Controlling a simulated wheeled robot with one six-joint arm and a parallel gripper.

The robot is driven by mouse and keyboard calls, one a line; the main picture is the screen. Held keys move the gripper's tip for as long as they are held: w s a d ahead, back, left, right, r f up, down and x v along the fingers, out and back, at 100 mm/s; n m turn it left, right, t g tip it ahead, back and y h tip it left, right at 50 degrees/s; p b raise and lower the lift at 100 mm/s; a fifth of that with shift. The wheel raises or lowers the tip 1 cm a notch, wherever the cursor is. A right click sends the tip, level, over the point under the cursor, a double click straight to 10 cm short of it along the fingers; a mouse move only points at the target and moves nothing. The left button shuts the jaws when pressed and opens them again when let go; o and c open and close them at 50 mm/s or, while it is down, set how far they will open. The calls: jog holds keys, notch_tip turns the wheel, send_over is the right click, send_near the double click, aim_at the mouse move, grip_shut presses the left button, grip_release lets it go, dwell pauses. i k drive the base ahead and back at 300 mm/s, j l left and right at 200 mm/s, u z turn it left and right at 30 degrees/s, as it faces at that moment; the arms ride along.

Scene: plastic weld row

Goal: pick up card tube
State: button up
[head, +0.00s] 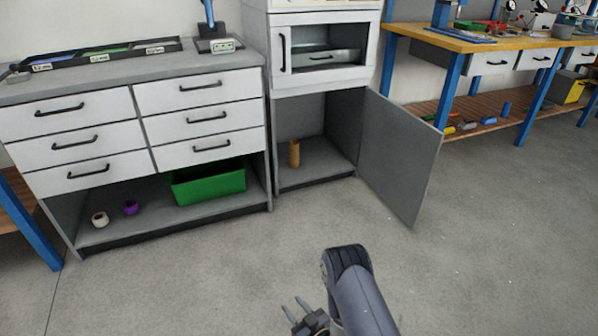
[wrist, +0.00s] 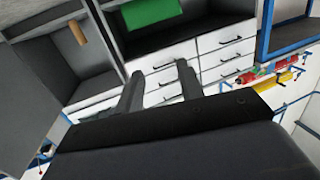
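The card tube (head: 294,153) is a small tan cylinder. It stands upright on the floor of the open lower cabinet (head: 320,172), near its left side. In the wrist view the card tube (wrist: 78,32) shows at the upper left, inside the same cabinet, tilted by the camera's angle. My gripper (head: 292,306) is at the bottom of the head view, out over the floor and well short of the cabinet. In the wrist view the two fingers of my gripper (wrist: 161,80) stand apart with nothing between them.
The grey cabinet door (head: 400,155) is swung open to the right. A drawer unit (head: 150,125) stands left of the cabinet, with a green bin (head: 210,187), a white roll (head: 100,219) and a purple roll (head: 131,208) on its low shelf. The floor in front is clear.

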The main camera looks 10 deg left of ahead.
aim_at(294, 154)
jog(key=i+j, duration=0.1)
jog(key=i, duration=0.65)
jog(key=i+j, duration=0.1)
jog(key=i, duration=0.65)
jog(key=i+j, duration=0.15)
jog(key=i, duration=0.6)
jog(key=i+j, duration=0.1)
jog(key=i, duration=0.65)
